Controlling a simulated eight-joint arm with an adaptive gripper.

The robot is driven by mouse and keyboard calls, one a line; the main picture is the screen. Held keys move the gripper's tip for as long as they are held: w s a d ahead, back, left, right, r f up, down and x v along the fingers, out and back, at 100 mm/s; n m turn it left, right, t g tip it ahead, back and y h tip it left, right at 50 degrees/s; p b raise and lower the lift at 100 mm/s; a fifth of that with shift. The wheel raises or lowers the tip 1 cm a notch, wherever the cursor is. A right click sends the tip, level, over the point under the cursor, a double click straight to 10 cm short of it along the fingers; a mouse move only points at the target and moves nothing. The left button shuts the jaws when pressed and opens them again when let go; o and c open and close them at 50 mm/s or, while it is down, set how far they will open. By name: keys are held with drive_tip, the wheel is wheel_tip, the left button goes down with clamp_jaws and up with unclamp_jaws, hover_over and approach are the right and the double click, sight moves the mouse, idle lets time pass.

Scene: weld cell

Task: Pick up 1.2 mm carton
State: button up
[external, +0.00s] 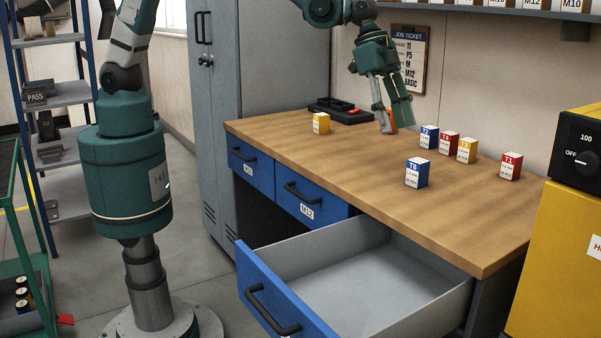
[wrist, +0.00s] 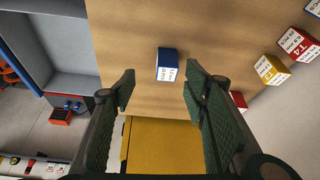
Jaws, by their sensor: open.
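Several small cartons with white labels stand on the wooden bench. A blue one marked T8 (external: 416,173) stands nearest the front edge, apart from the others; it also shows in the wrist view (wrist: 167,62), ahead between my fingers. Behind it are another blue carton (external: 429,137), a red one (external: 448,143), a yellow one (external: 467,150) and, to the right, a red one marked T1 (external: 511,166). The small print is too fine to tell which says 1.2 mm. My gripper (external: 393,117) is open and empty, above the bench, left of the row. An orange patch beside its fingers is unclear.
A lone yellow carton (external: 321,123) and a black tray (external: 340,110) are at the bench's far left. An open grey drawer (external: 365,285) juts out below the front edge. A yellow machine (external: 560,245) stands at the right end. The bench front is mostly clear.

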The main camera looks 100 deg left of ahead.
sight(416, 159)
drive_tip(key=shift+m, duration=0.6)
drive_tip(key=w+f+p, duration=0.1)
drive_tip(key=w+f, duration=0.1)
drive_tip(key=w+d+f, duration=0.1)
drive_tip(key=w+f, duration=0.1)
drive_tip(key=w, duration=0.1)
drive_tip(key=shift+f+p, duration=0.4)
drive_tip(key=shift+f, duration=0.15)
drive_tip(key=shift+x, duration=1.2)
drive_tip(key=shift+d, duration=0.1)
drive_tip(key=shift+x, duration=2.6)
drive_tip(key=shift+s, duration=0.2)
drive_tip(key=shift+c, duration=0.7)
drive_tip(key=c, duration=0.9)
